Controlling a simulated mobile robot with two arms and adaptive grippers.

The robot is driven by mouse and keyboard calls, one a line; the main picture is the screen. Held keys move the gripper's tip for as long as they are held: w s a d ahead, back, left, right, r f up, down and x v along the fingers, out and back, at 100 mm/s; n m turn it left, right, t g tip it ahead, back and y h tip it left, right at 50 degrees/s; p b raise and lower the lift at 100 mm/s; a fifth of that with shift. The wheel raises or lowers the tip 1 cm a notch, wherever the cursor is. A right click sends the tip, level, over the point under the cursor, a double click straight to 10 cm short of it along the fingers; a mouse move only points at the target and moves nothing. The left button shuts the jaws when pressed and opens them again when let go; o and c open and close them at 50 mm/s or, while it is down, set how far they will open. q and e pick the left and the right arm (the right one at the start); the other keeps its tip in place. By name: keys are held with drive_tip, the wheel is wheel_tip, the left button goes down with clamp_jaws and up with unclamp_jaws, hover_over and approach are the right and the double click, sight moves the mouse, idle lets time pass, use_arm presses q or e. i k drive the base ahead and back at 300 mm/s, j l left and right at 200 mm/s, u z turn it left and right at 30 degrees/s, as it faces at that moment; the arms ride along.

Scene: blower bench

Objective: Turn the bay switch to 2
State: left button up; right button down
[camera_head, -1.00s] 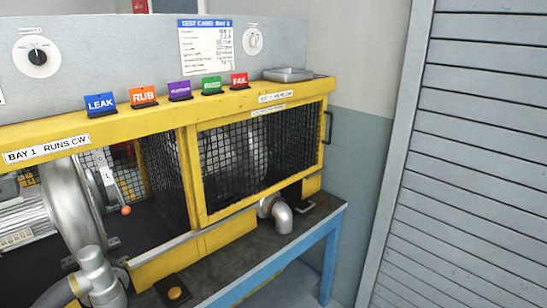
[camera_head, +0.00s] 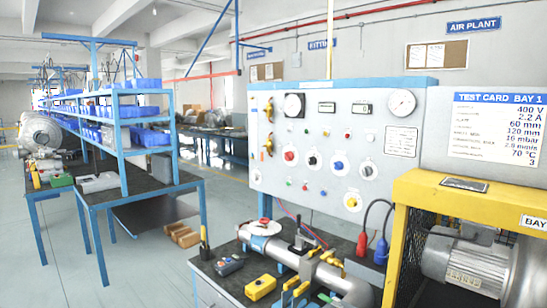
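Neither of my grippers is in view. A grey control panel (camera_head: 330,145) stands on the bench at right of centre. It carries several round controls on white plates, among them a red one (camera_head: 290,156), a black one (camera_head: 313,161), a blue one (camera_head: 338,166) and a yellow one (camera_head: 352,202). Their markings are too small to read, and I cannot tell whether any of them is the bay switch. A TEST CARD BAY 1 sheet (camera_head: 498,130) is at the right. The black rotary knob seen in the earlier view is out of frame.
A yellow guard frame (camera_head: 455,203) with a motor (camera_head: 468,262) is at the right. A steel pipe (camera_head: 300,262) and a yellow button box (camera_head: 260,287) lie on the bench below the panel. Blue shelving (camera_head: 122,130) stands left.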

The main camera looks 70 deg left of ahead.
sight(367, 170)
drive_tip(key=u, duration=1.95)
drive_tip(key=i+j+z, duration=0.1)
drive_tip(key=i+j, duration=0.05)
drive_tip(key=j, duration=0.05)
